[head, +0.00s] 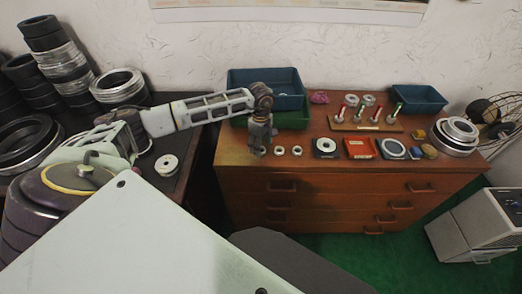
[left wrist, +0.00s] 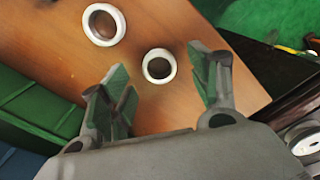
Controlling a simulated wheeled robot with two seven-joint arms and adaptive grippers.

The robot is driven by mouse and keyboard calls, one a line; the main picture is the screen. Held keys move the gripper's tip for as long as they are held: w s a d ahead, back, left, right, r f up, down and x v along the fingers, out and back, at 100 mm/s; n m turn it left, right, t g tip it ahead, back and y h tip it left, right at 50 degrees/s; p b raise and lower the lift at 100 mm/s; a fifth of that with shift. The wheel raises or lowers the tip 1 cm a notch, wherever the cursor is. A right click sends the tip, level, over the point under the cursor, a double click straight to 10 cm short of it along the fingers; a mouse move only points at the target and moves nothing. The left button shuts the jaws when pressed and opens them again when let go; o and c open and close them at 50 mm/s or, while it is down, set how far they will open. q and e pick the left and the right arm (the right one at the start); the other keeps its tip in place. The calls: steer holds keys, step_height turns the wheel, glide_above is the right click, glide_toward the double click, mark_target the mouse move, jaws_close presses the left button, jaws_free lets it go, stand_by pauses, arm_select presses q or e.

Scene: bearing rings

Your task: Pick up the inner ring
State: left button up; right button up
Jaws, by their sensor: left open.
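Two small pale metal rings lie flat on the brown wooden cabinet top. In the head view the left small ring (head: 278,154) is just right of my left gripper (head: 259,153), and the right small ring (head: 297,153) is beside it. I cannot tell which is the inner ring. In the left wrist view the nearer ring (left wrist: 146,67) shows between the two spread fingers of my left gripper (left wrist: 164,78). The farther ring (left wrist: 87,27) lies up and left, clear of the fingers. The left gripper is open, empty and pointing down above the cabinet top. My right gripper is out of view.
A blue bin (head: 265,76) and a green bin (head: 293,118) stand behind the gripper. A dark table (head: 182,190) with stacked rings is left, across a gap.

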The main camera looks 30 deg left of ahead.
arm_select(q)
steer(key=shift+f, duration=0.95)
steer(key=c, duration=1.1)
